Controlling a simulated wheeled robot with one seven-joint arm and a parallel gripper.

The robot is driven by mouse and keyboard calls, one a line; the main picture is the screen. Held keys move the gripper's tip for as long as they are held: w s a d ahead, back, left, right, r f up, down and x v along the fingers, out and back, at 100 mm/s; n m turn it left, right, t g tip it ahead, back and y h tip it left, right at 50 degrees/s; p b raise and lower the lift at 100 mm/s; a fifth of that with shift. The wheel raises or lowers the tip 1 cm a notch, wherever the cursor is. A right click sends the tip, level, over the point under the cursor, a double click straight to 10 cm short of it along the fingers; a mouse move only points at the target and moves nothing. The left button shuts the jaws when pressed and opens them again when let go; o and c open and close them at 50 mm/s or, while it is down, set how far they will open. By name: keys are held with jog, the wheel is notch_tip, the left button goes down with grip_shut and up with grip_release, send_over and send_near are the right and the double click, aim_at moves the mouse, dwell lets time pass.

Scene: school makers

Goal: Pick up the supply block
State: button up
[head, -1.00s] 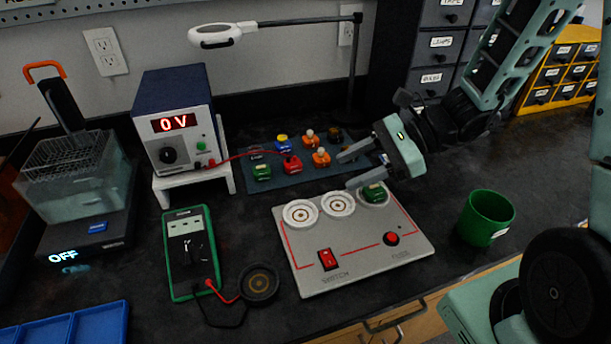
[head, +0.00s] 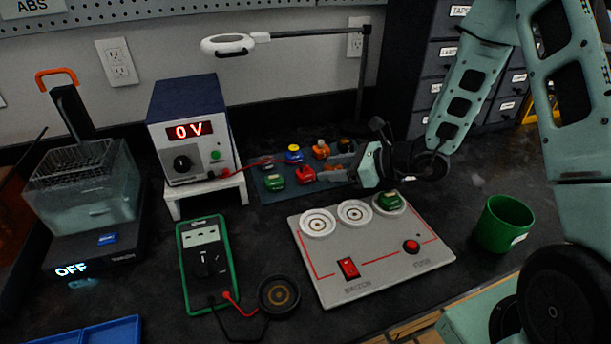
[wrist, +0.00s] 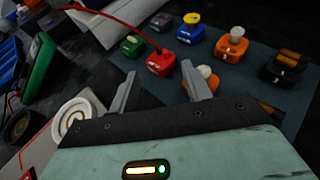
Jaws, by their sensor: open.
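No label reading "supply" is legible. A red block (head: 305,174) on the dark mat, where the red lead ends, may be the supply block. It also shows in the wrist view (wrist: 160,62), just beyond my fingertips and in line with the gap between them. My gripper (head: 327,170) is open and empty, reaching left over the mat's right part; its fingertips (wrist: 158,77) also show in the wrist view. An orange block with a pale bulb (wrist: 207,76) lies by the right finger, partly hidden by it.
A green block (head: 275,182), a blue block with a yellow top (head: 293,154) and an orange block (head: 321,150) stand close around the red one. The red lead runs to the power supply (head: 188,130). A grey circuit board (head: 400,262) lies in front. A lamp (head: 228,44) overhangs the back.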

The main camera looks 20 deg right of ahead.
aim_at(303, 171)
jog(key=x, duration=0.6)
jog(key=c, duration=0.6)
